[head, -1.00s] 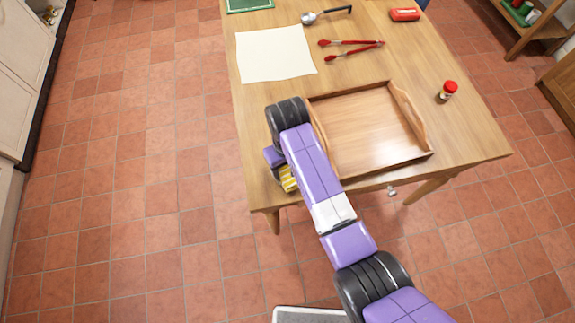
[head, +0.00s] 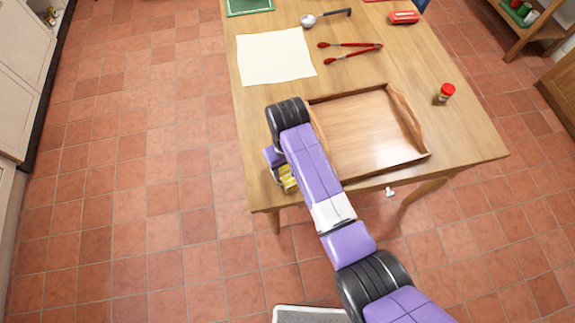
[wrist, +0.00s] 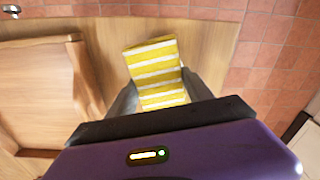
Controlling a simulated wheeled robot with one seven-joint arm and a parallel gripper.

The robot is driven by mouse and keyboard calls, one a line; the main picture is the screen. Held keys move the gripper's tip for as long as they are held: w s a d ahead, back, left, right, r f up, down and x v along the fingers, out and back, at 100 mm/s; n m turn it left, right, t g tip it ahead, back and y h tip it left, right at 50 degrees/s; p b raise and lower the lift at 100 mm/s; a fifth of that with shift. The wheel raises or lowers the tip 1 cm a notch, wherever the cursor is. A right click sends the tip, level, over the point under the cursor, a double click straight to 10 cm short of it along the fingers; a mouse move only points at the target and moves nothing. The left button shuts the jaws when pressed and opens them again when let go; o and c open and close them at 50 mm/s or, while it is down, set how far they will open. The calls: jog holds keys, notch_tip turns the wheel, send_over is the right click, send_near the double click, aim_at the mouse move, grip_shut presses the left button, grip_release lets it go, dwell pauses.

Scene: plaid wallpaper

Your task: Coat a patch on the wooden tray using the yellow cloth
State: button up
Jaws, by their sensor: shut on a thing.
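The yellow cloth (wrist: 154,63) has white stripes and shows in the wrist view between the fingers of my gripper (wrist: 158,93). My gripper is shut on it. In the head view a small part of the cloth (head: 288,181) shows beside my purple arm, at the table's near left corner. The wooden tray (head: 408,118) lies on the table just right of my gripper, empty, with raised sides. My arm hides its left edge in the head view. In the wrist view the tray (wrist: 40,85) is on the left, apart from the cloth.
On the wooden table (head: 455,125) stand a red-capped jar (head: 446,93) right of the tray, red-handled tongs (head: 352,51), a ladle (head: 322,18) and a red block-like item (head: 404,17) farther back. A cream sheet (head: 275,57) lies behind my gripper. A green board (head: 250,6) is at the far edge.

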aim_at(287, 168)
jog(key=shift+r+p, duration=1.45)
jog(key=shift+r, duration=1.25)
